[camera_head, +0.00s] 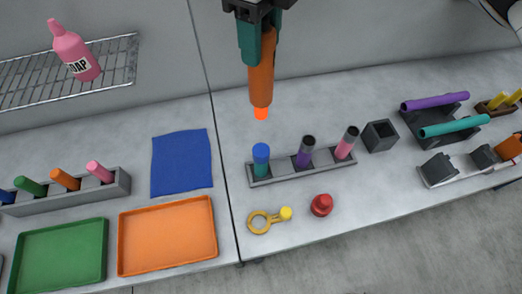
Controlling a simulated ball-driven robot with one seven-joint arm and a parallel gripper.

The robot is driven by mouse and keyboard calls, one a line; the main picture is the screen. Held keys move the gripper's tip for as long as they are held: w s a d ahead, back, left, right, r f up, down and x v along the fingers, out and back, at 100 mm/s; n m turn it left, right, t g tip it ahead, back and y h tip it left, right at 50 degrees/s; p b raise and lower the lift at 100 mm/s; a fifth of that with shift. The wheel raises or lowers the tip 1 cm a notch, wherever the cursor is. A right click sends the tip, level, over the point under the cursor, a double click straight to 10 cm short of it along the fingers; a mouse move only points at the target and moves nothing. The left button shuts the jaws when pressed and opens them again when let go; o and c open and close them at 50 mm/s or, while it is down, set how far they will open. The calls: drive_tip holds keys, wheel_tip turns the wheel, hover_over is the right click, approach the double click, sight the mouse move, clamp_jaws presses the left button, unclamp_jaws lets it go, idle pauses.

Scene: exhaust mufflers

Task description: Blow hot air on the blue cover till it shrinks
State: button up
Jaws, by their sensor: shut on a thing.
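My gripper (256,45), with teal fingers, is at the top middle of the view, shut on an orange heat tool (261,82). The tool points down, and its tip glows orange-red. A blue cover (261,151) sits on top of an upright teal piece at the left end of a grey rack (318,169). The glowing tip is above the blue cover, with a gap between them in the picture. Where the tool is gripped, it is partly hidden by the fingers.
A purple piece (304,153) and a pink piece (347,142) share the rack. A grey block (380,135) stands to the right. A yellow ring tool (265,221) and red knob (321,205) lie in front. A blue cloth (181,163) and orange tray (167,236) are left.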

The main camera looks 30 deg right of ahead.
sight(261, 87)
idle(0.3)
wheel_tip(261, 87, down, 10)
drive_tip(key=b, duration=0.7)
idle(0.7)
